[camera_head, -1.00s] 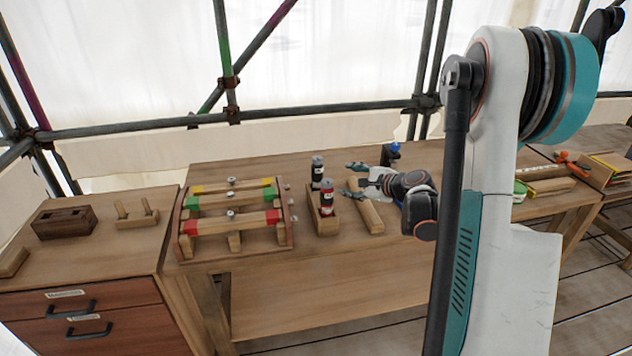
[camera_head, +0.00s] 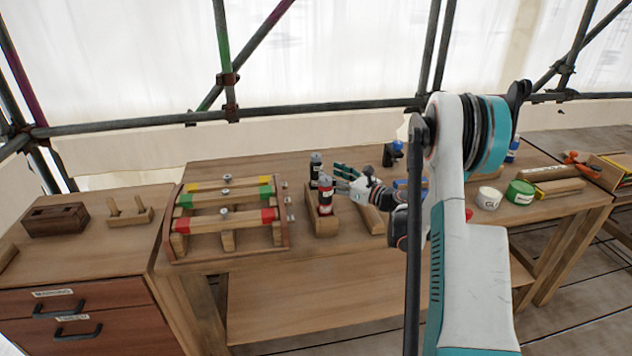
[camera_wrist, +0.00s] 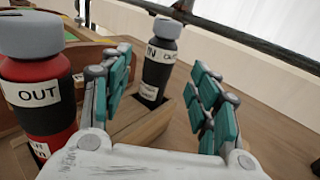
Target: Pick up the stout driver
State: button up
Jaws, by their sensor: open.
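Two upright cylinders with grey caps stand in a wooden holder (camera_head: 323,222); I cannot tell which one is the stout driver. The front one is red and black (camera_head: 326,196) and reads "OUT" in the wrist view (camera_wrist: 38,95). The rear one is black with white labels (camera_head: 316,168) and reads "IN" in the wrist view (camera_wrist: 158,62). My gripper (camera_head: 341,176) is open and empty, just right of the cylinders. In the wrist view, my gripper's teal fingers (camera_wrist: 160,85) frame the "IN" cylinder, which is farther off. The "OUT" cylinder is outside the left finger, close to it.
A wooden rack (camera_head: 228,217) with colour-ended bars stands left of the holder. A wooden piece (camera_head: 371,219) lies right of it. A blue-topped black item (camera_head: 393,153) stands behind my arm. A white pot (camera_head: 488,198) and a green tub (camera_head: 520,192) stand farther right.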

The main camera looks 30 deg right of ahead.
aim_at(316, 167)
jog(key=b+x, duration=0.2)
jog(key=x, duration=0.5)
jog(key=shift+w+b, duration=0.15)
jog(key=shift+b, duration=0.2)
grip_shut()
jog(key=shift+r, duration=0.1)
